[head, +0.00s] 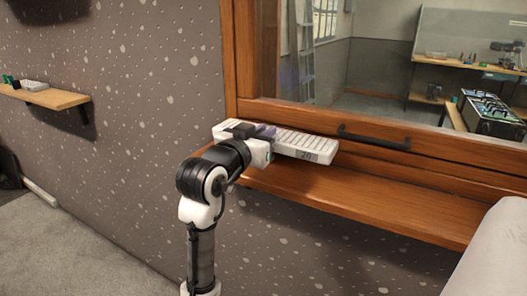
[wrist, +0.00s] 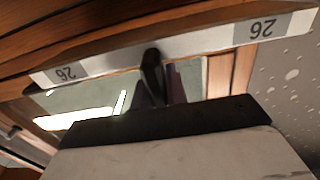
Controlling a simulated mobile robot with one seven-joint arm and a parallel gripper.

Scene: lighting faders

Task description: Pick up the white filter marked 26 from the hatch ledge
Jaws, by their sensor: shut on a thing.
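In the wrist view the filter's edge (wrist: 180,48) runs across the top, with an upside-down 26 near each end. My gripper (head: 264,132) is shut on the filter toward its left part; a dark finger (wrist: 152,72) shows against its edge in the wrist view. The filter appears to be over the back of the wooden hatch ledge (head: 390,205); any gap beneath it is hard to judge. My arm hides part of the ledge's left end.
A dark bar handle (head: 375,138) is on the wooden hatch frame (head: 236,50), just right of the filter. Behind the glass is a room with a foosball table (head: 492,112). A small wall shelf (head: 45,96) with small items is at far left. The ledge's right part is bare.

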